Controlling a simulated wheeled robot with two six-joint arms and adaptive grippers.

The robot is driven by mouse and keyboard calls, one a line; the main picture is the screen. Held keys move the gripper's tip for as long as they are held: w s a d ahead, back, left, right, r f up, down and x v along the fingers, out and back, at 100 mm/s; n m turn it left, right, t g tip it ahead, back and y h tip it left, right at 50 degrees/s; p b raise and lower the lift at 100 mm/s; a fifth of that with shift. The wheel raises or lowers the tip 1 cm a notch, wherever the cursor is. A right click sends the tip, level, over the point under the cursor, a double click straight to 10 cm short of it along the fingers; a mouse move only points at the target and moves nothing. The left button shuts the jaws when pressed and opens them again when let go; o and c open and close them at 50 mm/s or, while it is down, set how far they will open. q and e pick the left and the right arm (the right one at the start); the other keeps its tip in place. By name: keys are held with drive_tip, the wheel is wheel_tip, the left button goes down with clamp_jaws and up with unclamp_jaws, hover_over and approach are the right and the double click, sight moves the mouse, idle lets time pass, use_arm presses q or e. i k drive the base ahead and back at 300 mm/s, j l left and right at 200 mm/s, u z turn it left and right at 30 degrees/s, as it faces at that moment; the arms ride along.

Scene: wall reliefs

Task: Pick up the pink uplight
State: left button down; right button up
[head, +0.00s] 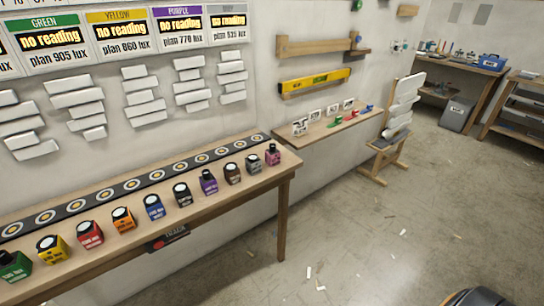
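The pink uplight (272,156) is a small pinkish block at the right end of a row of coloured uplights on a long wooden table (284,178). It stands upright near the table's right end, beside a grey uplight (253,163). Nothing covers it. Neither of my grippers shows in the head view.
To its left stand brown (232,173), purple (208,183), black (182,194) and several more uplights. A dark strip with round marks (132,184) lies along the wall behind. A wooden shelf (340,127) and an easel (388,158) are farther right. The floor (370,235) in front is mostly clear.

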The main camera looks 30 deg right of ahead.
sight(272, 155)
drive_tip(key=i+z, duration=0.15)
drive_tip(key=z, duration=0.3)
drive_tip(key=i+z, duration=0.2)
drive_tip(key=z, duration=0.2)
